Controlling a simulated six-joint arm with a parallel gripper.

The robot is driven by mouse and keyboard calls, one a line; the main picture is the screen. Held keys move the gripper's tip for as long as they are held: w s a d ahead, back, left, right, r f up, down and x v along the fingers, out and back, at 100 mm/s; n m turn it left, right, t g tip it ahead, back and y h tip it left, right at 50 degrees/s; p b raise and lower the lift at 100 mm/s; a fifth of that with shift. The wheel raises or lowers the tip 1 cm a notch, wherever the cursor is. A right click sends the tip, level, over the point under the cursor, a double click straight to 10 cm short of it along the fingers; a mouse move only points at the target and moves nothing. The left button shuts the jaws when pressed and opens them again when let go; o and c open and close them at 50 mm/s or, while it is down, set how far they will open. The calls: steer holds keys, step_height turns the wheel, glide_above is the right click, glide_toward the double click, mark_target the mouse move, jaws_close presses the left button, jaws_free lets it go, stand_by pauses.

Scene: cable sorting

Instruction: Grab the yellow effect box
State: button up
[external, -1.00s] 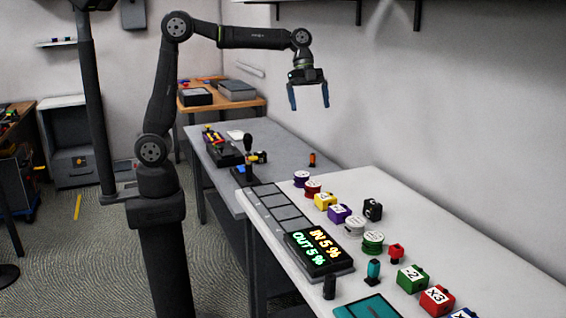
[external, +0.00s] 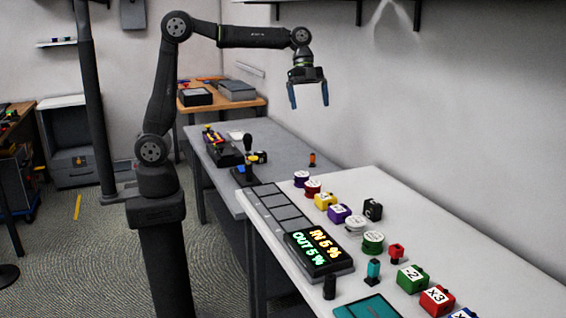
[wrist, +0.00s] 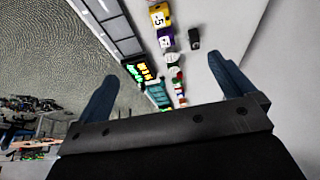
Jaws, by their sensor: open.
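My gripper (external: 309,103) is open and empty, with two blue fingers pointing down, high above the far end of the tables. In the wrist view the two blue fingers of my gripper (wrist: 165,88) are spread wide with nothing between them.
A display (external: 318,250) and a row of grey slots (external: 279,212) lie along the table's left side. The air around my gripper is free.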

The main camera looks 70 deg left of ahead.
steer(key=c, duration=0.3)
steer(key=shift+c, duration=0.2)
glide_above(326, 196)
steer(key=a, duration=0.2)
steer(key=f, duration=2.4)
steer(key=shift+s+d, duration=0.1)
steer(key=shift+s, duration=0.1)
steer(key=shift+a+x, duration=0.2)
steer(key=shift+x, duration=2.65)
